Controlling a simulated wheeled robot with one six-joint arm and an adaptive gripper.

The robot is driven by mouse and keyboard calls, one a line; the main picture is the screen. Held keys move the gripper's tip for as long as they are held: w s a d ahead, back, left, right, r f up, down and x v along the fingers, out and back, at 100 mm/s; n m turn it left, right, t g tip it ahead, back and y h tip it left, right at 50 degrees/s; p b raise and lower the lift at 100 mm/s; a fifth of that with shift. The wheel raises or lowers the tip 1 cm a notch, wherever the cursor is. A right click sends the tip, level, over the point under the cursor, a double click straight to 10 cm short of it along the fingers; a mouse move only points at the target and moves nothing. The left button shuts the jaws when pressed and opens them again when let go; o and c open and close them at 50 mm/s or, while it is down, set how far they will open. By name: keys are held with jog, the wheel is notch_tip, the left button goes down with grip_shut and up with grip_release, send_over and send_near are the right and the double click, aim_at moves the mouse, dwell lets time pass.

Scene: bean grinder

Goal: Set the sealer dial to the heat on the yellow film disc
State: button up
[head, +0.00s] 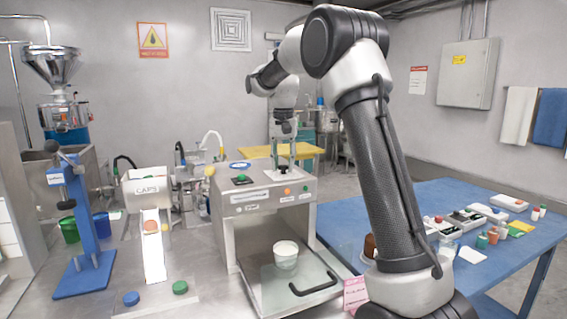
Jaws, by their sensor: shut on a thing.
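The sealer appears to be the steel box machine (228,205) in the middle of the head view. Its top carries a green knob or button (241,180), a blue-and-white round mark (240,165) and a pale plate (272,176). A white cup (286,254) stands in its open front bay. My gripper (288,162) points down at the rear right of the top, over the pale plate. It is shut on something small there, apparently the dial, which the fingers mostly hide. I cannot read the dial's setting. I cannot make out a yellow film disc.
A clear tray with a black handle (314,287) sticks out in front of the machine. A caps chute (153,245) and a blue lever press (85,230) stand left. A blue table (440,200) with small items is right.

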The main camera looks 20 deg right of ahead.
aim_at(283, 166)
jog(key=shift+m, duration=2.2)
jog(key=o, duration=1)
jog(key=shift+r, duration=0.15)
notch_tip(283, 166, up, 12)
